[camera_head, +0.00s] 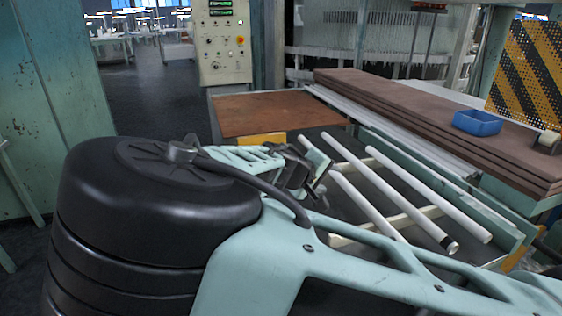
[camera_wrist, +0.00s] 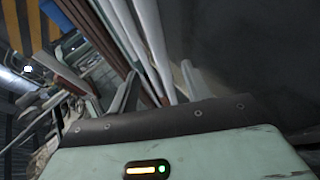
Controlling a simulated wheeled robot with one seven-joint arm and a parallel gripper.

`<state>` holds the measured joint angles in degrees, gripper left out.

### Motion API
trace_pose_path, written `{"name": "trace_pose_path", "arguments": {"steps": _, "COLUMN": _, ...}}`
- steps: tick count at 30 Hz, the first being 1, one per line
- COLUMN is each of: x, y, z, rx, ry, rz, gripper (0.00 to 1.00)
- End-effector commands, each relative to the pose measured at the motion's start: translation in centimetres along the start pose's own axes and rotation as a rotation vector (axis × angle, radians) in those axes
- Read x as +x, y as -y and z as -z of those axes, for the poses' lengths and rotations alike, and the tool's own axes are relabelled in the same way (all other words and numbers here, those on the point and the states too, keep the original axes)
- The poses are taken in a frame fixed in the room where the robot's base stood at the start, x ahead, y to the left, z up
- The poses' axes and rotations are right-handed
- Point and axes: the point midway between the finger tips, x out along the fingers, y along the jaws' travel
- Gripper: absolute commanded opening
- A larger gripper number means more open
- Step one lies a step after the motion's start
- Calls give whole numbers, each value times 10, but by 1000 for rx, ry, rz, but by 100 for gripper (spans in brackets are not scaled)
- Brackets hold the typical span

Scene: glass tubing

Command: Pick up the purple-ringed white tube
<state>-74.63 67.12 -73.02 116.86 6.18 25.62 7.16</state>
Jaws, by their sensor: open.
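Several white tubes lie side by side, slanting across a dark rack. The middle tube (camera_head: 390,192) has a dark ring near its near right end; I cannot tell whether the ring is purple. One plain white tube (camera_head: 430,194) lies to its right and another (camera_head: 365,205) to its left. My gripper (camera_head: 310,168) is open, near the far left ends of the tubes, partly hidden by my arm. In the wrist view white tubes (camera_wrist: 153,45) run up between the two fingers of my gripper (camera_wrist: 157,85). No ring shows there, and contact is unclear.
A brown board (camera_head: 270,113) lies behind the rack. Stacked brown planks (camera_head: 420,110) stand to the right, carrying a blue bin (camera_head: 478,122) and a tape roll (camera_head: 547,141). A control panel (camera_head: 222,42) stands at the back. Pale crossbars lie under the tubes.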

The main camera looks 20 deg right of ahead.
Motion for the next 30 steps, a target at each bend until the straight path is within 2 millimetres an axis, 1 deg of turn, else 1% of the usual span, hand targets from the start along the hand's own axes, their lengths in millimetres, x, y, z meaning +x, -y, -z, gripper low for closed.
{"name": "trace_pose_path", "arguments": {"steps": 1, "x": 5, "y": 0, "z": 0, "rx": 0, "ry": 1, "rz": 0, "gripper": 49}}
{"name": "trace_pose_path", "arguments": {"steps": 7, "x": 18, "y": -1, "z": -1, "rx": -2, "ry": 1, "rz": -1, "gripper": 49}}
{"name": "trace_pose_path", "arguments": {"steps": 13, "x": 47, "y": -2, "z": -4, "rx": -1, "ry": 3, "rz": -1, "gripper": 49}}
{"name": "trace_pose_path", "arguments": {"steps": 16, "x": 59, "y": -1, "z": -4, "rx": 0, "ry": 1, "rz": 0, "gripper": 49}}
{"name": "trace_pose_path", "arguments": {"steps": 19, "x": 64, "y": 0, "z": -4, "rx": -1, "ry": 1, "rz": 1, "gripper": 49}}
{"name": "trace_pose_path", "arguments": {"steps": 25, "x": 64, "y": 1, "z": -4, "rx": -1, "ry": 0, "rz": 1, "gripper": 49}}
{"name": "trace_pose_path", "arguments": {"steps": 26, "x": 64, "y": 1, "z": -4, "rx": -1, "ry": 0, "rz": 1, "gripper": 43}}
{"name": "trace_pose_path", "arguments": {"steps": 27, "x": 64, "y": 1, "z": -4, "rx": -1, "ry": 0, "rz": 1, "gripper": 32}}
{"name": "trace_pose_path", "arguments": {"steps": 29, "x": 64, "y": 0, "z": -4, "rx": -1, "ry": 0, "rz": 1, "gripper": 15}}
{"name": "trace_pose_path", "arguments": {"steps": 30, "x": 64, "y": 1, "z": -4, "rx": -1, "ry": 0, "rz": 1, "gripper": 4}}
